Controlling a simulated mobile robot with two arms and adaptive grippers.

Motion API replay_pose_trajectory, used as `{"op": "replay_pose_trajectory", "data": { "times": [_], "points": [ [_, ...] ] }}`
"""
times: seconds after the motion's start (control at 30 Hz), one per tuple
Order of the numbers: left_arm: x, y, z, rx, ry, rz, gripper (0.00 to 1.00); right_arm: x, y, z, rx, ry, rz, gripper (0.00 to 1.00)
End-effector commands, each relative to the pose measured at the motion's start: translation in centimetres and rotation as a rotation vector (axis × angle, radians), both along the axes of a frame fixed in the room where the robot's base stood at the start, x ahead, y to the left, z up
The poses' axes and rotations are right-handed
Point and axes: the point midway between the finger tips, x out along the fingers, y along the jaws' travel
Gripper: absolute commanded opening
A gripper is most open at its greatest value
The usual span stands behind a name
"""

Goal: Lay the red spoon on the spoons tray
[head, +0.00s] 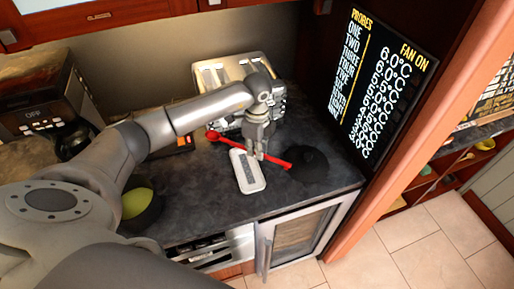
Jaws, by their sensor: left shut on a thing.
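The red spoon (276,161) crosses the space above the dark counter, its round end to the left and its thin end to the right. My left gripper (258,157) points down and is shut on the spoon's handle. A small white tray (251,186) with a dark grey patch lies on the counter just below and left of the gripper; it looks like the spoons tray. The spoon passes over or behind the tray's far end; I cannot tell how high it is. My right gripper is not in view.
A black domed object (308,164) sits right of the tray. A metal appliance (232,66) stands behind my arm, a coffee machine (40,98) at the left. A yellow-green round thing (136,203) is near the counter's front. A probe display (385,80) stands at the right.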

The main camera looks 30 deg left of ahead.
Motion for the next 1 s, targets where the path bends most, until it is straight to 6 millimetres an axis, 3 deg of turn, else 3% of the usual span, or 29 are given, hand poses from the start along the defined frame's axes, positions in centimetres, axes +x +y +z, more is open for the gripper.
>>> {"op": "replay_pose_trajectory", "data": {
  "times": [0.1, 0.2, 0.6, 1.0],
  "points": [
    [0.0, 0.0, -1.0, 0.0, 0.001, 0.0, 0.0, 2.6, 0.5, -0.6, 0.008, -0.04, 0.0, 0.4],
    [-0.1, 0.0, -1.9, 0.0, 0.001, 0.0, 0.0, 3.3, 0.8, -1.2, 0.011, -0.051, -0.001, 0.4],
    [-0.1, 0.0, -5.9, 0.0, 0.001, -0.001, 0.0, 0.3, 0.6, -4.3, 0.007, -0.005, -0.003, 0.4],
    [0.0, 0.0, -8.4, -0.001, 0.0, 0.0, 0.0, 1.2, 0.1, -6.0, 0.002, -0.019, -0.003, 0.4]
  ]
}}
